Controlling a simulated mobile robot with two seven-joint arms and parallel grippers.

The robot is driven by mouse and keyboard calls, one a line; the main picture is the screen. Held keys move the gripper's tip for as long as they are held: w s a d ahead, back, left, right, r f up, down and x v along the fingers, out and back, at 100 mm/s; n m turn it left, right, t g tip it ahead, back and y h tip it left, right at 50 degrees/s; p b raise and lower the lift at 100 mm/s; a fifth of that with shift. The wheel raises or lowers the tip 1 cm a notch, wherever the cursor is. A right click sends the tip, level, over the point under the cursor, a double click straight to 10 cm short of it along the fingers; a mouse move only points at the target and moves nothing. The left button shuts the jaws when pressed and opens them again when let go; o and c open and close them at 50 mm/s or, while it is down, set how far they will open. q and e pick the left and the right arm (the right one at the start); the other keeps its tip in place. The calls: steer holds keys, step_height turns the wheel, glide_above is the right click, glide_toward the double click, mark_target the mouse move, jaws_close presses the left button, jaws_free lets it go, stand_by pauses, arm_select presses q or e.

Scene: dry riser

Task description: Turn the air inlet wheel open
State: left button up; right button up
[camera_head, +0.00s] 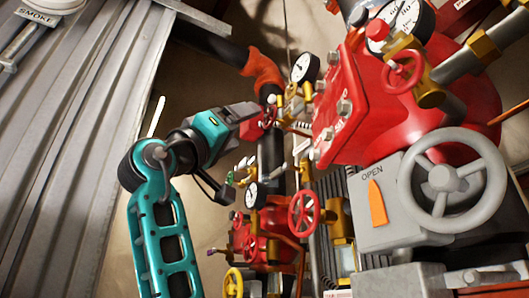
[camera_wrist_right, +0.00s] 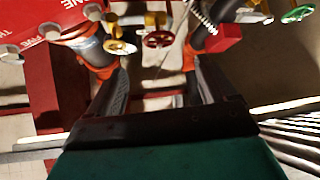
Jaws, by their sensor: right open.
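My right gripper (camera_head: 257,117) reaches in from the lower left in the head view, its jaws toward the pipework. In the right wrist view the gripper (camera_wrist_right: 162,78) is open and empty, with dark fingers apart. A small red handwheel (camera_wrist_right: 158,39) lies ahead, between the finger directions and beyond the tips; no contact shows. In the head view a small red part (camera_head: 268,112) is by the jaws, partly hidden. No readable label shows which wheel is the air inlet wheel. My left gripper is not in view.
A large grey wheel (camera_head: 453,180) sits beside an OPEN plate (camera_head: 378,195). Other wheels include red ones (camera_head: 403,72) (camera_head: 304,213) and a yellow one (camera_head: 233,283). A red valve body (camera_head: 350,105) and gauges (camera_head: 305,67) crowd the right. Corrugated metal (camera_head: 75,130) fills the left.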

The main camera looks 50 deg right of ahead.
mark_target(267, 116)
steer(key=p+x, duration=0.2)
steer(key=x, duration=0.9)
steer(key=shift+d+r+p, duration=0.1)
steer(key=shift+d+p, duration=0.1)
steer(key=shift+p, duration=0.2)
steer(key=c, duration=1)
steer(key=shift+o, duration=0.2)
steer(key=shift+a+n+t, duration=0.1)
steer(key=shift+n+t, duration=0.4)
steer(key=shift+n, duration=0.1)
steer(key=shift+n+t, duration=1.1)
steer(key=n+t+y, duration=0.2)
steer(key=n+t, duration=0.1)
steer(key=n, duration=0.1)
steer(key=shift+n+t+y, duration=0.55)
steer(key=shift+n+t, duration=0.15)
steer(key=shift+n, duration=0.5)
steer(key=shift+n+t+y, duration=0.55)
steer(key=shift+n+t, duration=0.15)
steer(key=shift+n, duration=0.5)
